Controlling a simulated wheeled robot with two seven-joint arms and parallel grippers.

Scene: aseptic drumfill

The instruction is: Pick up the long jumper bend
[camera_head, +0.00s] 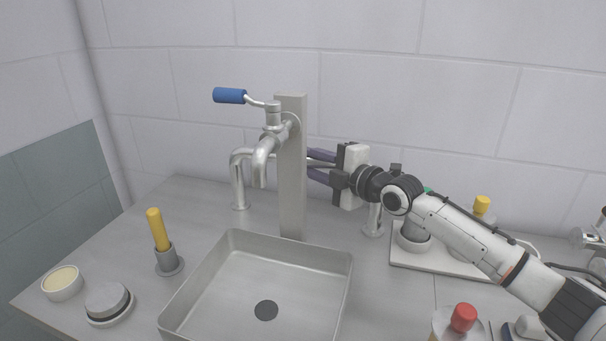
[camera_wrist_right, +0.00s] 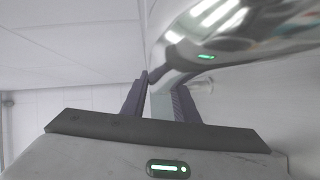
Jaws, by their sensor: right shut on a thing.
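The long jumper bend (camera_head: 238,178) is a shiny steel pipe behind the grey post. Its left leg stands on the counter, and its top run passes behind the post toward my right gripper. My right gripper (camera_head: 318,167) comes in from the right, with its purple fingers on either side of the pipe just right of the post. In the right wrist view, the fingers of the gripper (camera_wrist_right: 160,103) close around a grey metal part, and the curved shiny pipe (camera_wrist_right: 225,38) fills the upper right. The fingertips are partly hidden. My left gripper is not in view.
A steel spout with a blue handle (camera_head: 229,96) is on the post (camera_head: 292,190), in front of the bend. A sink (camera_head: 215,290) lies below. A yellow-handled piece (camera_head: 158,230) stands left. A pale tray (camera_head: 440,264) and red-capped bottle (camera_head: 463,318) are right.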

